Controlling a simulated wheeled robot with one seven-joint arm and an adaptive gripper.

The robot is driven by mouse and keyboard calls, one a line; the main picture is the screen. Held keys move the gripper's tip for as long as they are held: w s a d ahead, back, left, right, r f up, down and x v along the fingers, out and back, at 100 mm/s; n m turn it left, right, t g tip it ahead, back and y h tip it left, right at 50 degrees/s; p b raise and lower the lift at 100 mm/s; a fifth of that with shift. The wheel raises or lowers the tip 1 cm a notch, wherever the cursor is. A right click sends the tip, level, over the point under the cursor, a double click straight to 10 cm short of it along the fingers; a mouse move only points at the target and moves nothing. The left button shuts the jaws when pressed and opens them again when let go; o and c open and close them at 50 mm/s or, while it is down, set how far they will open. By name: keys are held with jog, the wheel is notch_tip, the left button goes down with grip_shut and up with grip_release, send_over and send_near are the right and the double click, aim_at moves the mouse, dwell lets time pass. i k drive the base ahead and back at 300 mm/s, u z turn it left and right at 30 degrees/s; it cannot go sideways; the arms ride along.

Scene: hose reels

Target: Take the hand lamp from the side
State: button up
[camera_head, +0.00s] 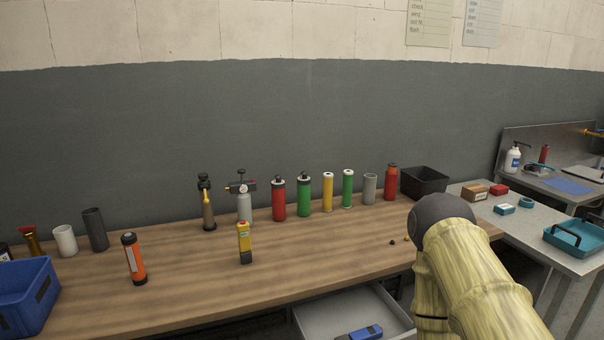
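An orange cylinder with black ends, which looks like the hand lamp (135,260), stands upright near the front of the wooden workbench, left of centre. It stands apart from its neighbours, with bare wood around it. A smaller yellow and dark device with a red top (244,241) stands to its right; I cannot tell what it is. My arm, in a pale yellow cover with a dark rounded joint, comes in at the lower right, well to the right of the lamp. My gripper does not show.
Several bottles and cylinders, including a red one (278,200), line the back of the workbench (190,290). A blue bin (28,298) stands at the left front. An open drawer (350,312) juts out below the front edge. A black bin (424,181) stands at the right end.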

aim_at(130, 244)
jog(key=z, duration=2.75)
jog(key=k, duration=1.75)
jog(key=u, duration=2.8)
